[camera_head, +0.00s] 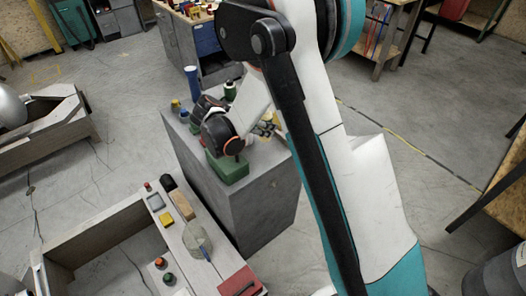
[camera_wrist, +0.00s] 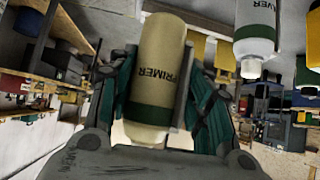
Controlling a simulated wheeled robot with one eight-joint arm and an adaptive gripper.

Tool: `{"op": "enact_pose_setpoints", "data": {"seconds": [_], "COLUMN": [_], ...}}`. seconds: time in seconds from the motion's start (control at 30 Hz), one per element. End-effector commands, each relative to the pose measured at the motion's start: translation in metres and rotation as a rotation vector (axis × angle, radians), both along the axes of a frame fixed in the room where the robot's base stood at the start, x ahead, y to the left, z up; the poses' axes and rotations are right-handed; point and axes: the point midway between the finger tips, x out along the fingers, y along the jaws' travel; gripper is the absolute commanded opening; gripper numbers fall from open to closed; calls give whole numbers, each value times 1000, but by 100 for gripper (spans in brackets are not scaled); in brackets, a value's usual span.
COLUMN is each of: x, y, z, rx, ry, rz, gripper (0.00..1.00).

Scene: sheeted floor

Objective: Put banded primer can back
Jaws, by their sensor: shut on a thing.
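I cannot make out the held can in that view.
A white can with a green band (camera_wrist: 255,40) is close on the right in the wrist view. On the cabinet are a green block (camera_head: 228,168), a blue cylinder (camera_head: 192,84) and a dark green can (camera_head: 230,90). A wooden-walled bench (camera_head: 90,235) is at front left.

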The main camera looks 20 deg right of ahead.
Motion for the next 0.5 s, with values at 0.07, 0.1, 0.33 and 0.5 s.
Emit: {"op": "enact_pose_setpoints", "data": {"seconds": [0.07,0.1,0.33,0.5], "x": [0,0,0,0], "y": [0,0,0,0], "z": [-24,-33,-62,-71], "rx": [0,0,0,0], "ry": [0,0,-1,-1], "rz": [0,0,-1,-1], "gripper": [37,37,37,37]}}
